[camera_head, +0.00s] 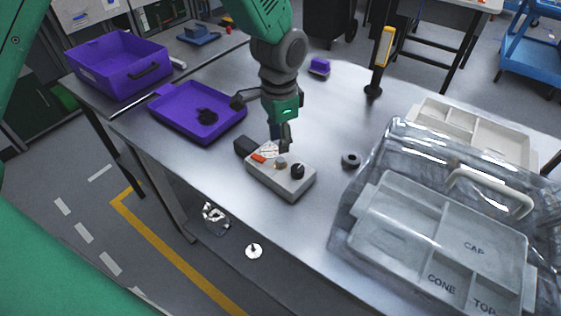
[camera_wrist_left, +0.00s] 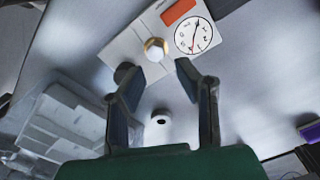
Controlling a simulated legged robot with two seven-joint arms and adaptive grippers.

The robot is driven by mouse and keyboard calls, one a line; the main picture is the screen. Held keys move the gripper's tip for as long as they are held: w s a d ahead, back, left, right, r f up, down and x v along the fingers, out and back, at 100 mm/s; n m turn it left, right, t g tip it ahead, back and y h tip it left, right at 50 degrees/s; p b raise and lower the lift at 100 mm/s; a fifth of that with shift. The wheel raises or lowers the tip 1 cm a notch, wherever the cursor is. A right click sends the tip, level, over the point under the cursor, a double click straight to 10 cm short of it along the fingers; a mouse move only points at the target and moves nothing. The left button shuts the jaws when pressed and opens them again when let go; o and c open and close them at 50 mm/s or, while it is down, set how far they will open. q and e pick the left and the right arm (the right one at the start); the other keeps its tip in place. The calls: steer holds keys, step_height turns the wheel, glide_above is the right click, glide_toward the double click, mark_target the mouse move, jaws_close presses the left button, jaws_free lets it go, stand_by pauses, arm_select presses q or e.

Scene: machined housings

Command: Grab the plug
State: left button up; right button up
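A light grey box-shaped housing (camera_head: 283,184) sits on the metal table, with a dial, an orange patch, a brass-coloured round piece (camera_head: 281,163) and a black knob (camera_head: 298,171) on top. The brass piece, which looks like the plug, also shows in the left wrist view (camera_wrist_left: 156,49), pale-topped and seated on the housing. My left gripper (camera_head: 282,143) points down over the housing. In the left wrist view its two fingers (camera_wrist_left: 157,72) are apart with nothing between them, and the brass piece lies just beyond the fingertips. My right gripper is not seen.
A dark ring (camera_head: 351,160) lies right of the housing. A clear-lidded case (camera_head: 405,165) with labelled compartments fills the right side. A purple tray (camera_head: 170,125) and purple bin (camera_head: 100,75) stand at the left. A yellow-handled stand (camera_head: 384,48) is behind. The table's front edge is close to the housing.

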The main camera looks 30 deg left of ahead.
mark_target(280, 159)
arm_select(q)
steer(key=shift+f, duration=0.45)
steer(key=f, duration=0.4)
steer(key=shift+s+d+f, duration=0.25)
steer(key=shift+f, duration=0.35)
steer(key=shift+a, duration=0.1)
jaws_close()
